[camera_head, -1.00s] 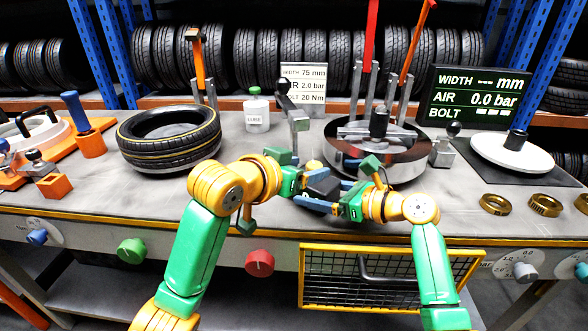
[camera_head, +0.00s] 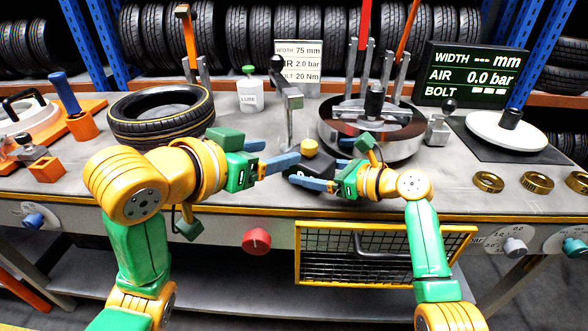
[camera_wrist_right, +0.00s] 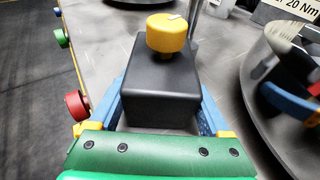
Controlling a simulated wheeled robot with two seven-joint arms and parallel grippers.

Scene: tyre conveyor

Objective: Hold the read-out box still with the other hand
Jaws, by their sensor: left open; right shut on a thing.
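The black read-out box (camera_head: 312,168) with a yellow knob (camera_head: 309,148) sits on the bench near its front edge. In the right wrist view the box (camera_wrist_right: 160,90) stands between the two blue fingers of my right gripper (camera_wrist_right: 162,112), with the yellow knob (camera_wrist_right: 167,33) on top. My right gripper (camera_head: 318,180) is shut on the box from the right side. My left gripper (camera_head: 284,160) is open and empty, just left of the box, apart from it. Its fingers point right.
A tyre (camera_head: 160,115) lies on the bench at left. A round metal machine (camera_head: 372,135) stands behind my right arm. A display board (camera_head: 472,75) is at back right, with brass rings (camera_head: 537,182) in front. A wire basket (camera_head: 380,255) hangs below the bench edge.

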